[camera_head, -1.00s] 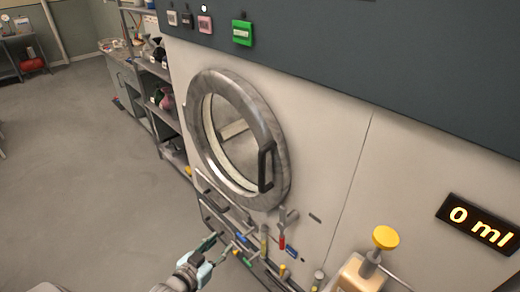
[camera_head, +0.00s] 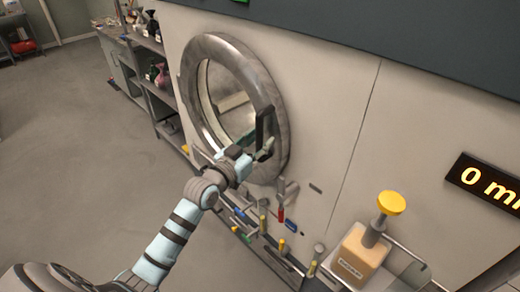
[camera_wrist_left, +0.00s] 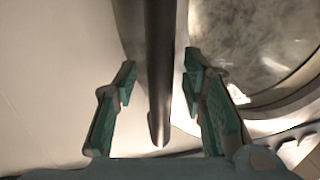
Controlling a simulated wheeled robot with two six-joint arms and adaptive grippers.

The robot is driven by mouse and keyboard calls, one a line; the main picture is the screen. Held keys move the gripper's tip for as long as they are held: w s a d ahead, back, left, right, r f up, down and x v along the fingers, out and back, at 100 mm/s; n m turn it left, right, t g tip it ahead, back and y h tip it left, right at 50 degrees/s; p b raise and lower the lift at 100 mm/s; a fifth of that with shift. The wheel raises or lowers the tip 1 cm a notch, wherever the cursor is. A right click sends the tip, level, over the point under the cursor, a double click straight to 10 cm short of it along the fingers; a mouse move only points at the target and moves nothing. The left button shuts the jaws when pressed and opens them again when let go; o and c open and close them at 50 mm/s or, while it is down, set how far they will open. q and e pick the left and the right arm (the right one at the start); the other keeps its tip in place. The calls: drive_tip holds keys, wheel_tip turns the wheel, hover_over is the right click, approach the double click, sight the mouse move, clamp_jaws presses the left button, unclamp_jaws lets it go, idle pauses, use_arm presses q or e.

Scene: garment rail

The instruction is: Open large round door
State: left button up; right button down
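The large round door (camera_head: 277,95) has a metal ring around a glass pane and looks closed against the pale machine front. Its dark vertical handle (camera_head: 264,122) is on the ring's right side. My left gripper (camera_head: 264,150) is at the handle's lower part, and my wrist partly covers the ring's lower edge. In the left wrist view, the handle (camera_wrist_left: 159,70) runs between the two open green fingers (camera_wrist_left: 160,80), with a visible gap on each side. The door's glass (camera_wrist_left: 250,45) shows at the right. My right gripper is not in view.
Below the door, several small coloured-handled tools (camera_head: 281,214) stick out from the front. A yellow-topped pump bottle (camera_head: 362,255) stands at the lower right, under a "0 ml" display (camera_head: 489,183). Shelving (camera_head: 160,95) stands behind at the left, with open floor (camera_head: 70,150) beside it.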

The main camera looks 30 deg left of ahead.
use_arm(q)
drive_tip(key=shift+w+r, duration=0.15)
clamp_jaws()
drive_tip(key=shift+a, duration=0.1)
